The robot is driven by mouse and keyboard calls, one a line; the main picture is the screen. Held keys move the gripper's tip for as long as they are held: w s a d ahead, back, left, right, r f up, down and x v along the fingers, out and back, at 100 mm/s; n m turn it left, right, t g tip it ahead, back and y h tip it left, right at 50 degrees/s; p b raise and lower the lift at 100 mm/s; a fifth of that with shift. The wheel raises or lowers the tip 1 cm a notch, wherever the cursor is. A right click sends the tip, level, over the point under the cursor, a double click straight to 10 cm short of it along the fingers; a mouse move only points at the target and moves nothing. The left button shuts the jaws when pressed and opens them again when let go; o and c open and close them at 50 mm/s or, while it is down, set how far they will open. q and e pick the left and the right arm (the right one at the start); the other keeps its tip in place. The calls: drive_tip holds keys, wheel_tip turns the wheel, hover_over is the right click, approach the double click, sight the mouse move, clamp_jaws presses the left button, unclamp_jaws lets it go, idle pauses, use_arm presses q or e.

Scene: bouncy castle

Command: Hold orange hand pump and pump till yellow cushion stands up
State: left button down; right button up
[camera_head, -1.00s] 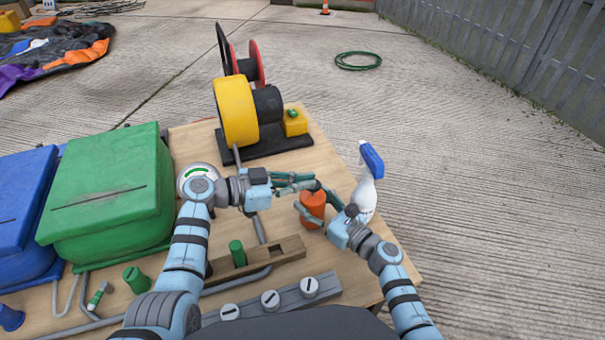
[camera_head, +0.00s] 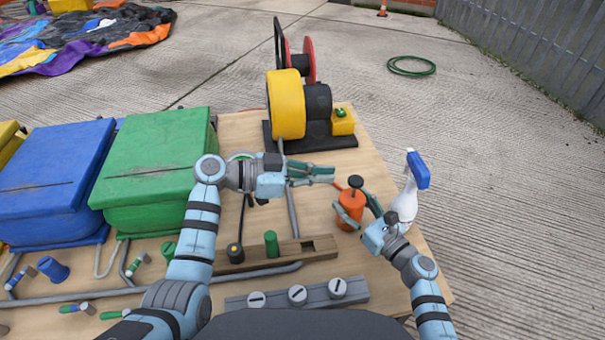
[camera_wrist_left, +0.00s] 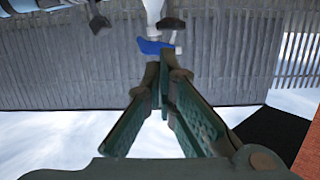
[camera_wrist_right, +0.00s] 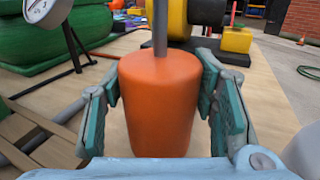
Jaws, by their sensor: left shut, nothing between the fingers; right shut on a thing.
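The orange hand pump (camera_head: 350,212) stands upright near the table's right side, a black knob (camera_head: 355,182) on its rod. My right gripper (camera_head: 354,211) is shut around the pump's body; the right wrist view shows a finger on each side of the orange cylinder (camera_wrist_right: 160,100) and a grey rod rising from its top. My left gripper (camera_head: 333,175) is shut and empty, its tips just left of the knob, apart from it. A yellow box-like form (camera_head: 8,142) is cut off at the left edge; I cannot tell whether it is the yellow cushion.
A white spray bottle (camera_head: 405,203) with a blue head stands right of the pump. A yellow and black blower (camera_head: 287,105) stands behind. Green (camera_head: 150,165) and blue (camera_head: 55,175) box-like forms fill the left. A wooden block (camera_head: 265,258) and grey dial bar (camera_head: 275,297) lie in front.

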use_arm(q)
drive_tip(key=v, duration=0.4)
drive_tip(key=shift+a+r, duration=0.1)
drive_tip(key=shift+a, duration=0.15)
idle(1.0)
use_arm(e)
drive_tip(key=o, duration=1.6)
